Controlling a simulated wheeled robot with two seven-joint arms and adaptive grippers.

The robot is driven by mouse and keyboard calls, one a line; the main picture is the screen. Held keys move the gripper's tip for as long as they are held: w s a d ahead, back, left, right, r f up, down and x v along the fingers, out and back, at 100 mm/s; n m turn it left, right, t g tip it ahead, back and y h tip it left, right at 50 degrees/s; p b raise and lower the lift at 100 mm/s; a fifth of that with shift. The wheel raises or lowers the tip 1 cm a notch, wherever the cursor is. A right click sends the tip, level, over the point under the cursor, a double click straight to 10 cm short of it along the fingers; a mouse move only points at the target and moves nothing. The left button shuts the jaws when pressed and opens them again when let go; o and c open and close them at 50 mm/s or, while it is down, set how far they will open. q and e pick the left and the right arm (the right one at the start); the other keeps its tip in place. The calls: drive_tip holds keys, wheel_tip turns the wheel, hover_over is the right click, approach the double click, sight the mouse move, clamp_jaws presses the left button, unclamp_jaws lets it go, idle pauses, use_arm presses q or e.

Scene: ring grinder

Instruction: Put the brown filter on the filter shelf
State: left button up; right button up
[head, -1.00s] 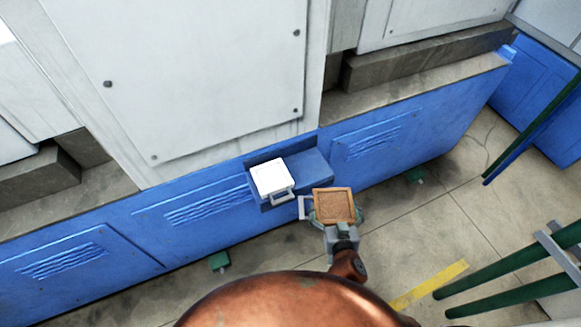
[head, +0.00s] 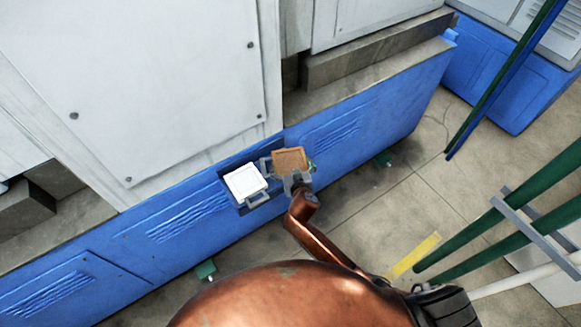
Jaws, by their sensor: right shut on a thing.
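The brown filter (head: 290,161) is a square tile with a lighter brown frame. My right gripper (head: 294,174) is shut on it and holds it at the right part of the blue filter shelf (head: 243,210) on the machine's side. A white filter (head: 245,181) with a grey handle sits on the shelf's left part, just left of the brown one. I cannot tell whether the brown filter touches the shelf or hovers above it. My left gripper is not in view.
The blue machine base (head: 180,225) with vents runs diagonally behind the shelf, under large white panels (head: 150,80). Green rails (head: 520,215) stand at the right.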

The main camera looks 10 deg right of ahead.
sight(291, 162)
drive_tip(key=shift+w+d+f, duration=0.2)
drive_tip(key=shift+w+f, duration=0.3)
drive_tip(key=shift+f, duration=0.05)
drive_tip(key=shift+w+d+f, duration=0.2)
drive_tip(key=shift+w+f, duration=0.25)
drive_tip(key=shift+f, duration=0.1)
drive_tip(key=f, duration=0.1)
drive_tip(key=f+b, duration=0.1)
drive_tip(key=f, duration=0.1)
drive_tip(key=shift+w+d, duration=0.15)
drive_tip(key=shift+w, duration=0.05)
drive_tip(key=shift+f, duration=0.35)
drive_tip(key=o, duration=1.3)
drive_tip(key=shift+f, duration=0.1)
drive_tip(key=shift+c, duration=0.2)
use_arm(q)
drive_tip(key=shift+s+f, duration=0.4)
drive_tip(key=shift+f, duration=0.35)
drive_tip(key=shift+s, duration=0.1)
